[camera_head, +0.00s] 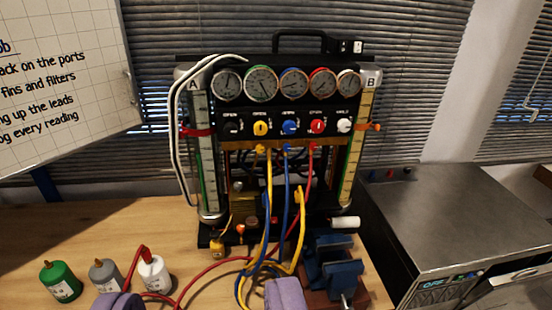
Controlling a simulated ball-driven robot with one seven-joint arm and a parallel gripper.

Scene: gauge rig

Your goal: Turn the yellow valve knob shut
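The yellow valve knob (260,128) is in a row of knobs on the black panel of the gauge rig (275,103), just below a round green-rimmed gauge (261,83). A small label above it seems to read OPEN. The knob's exact setting is too small to read. My gripper (202,303) shows only as two purple-grey fingertips at the bottom edge, wide apart, with no object gripped between them. It is well short of the rig and below the knob.
Black (232,127), blue (290,128), red (317,127) and white (344,126) knobs flank the yellow one. Hoses hang below onto the wooden bench (160,222). A blue vise (335,270) stands front right; green (60,281), grey (105,275) and white (153,273) bottles stand front left.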

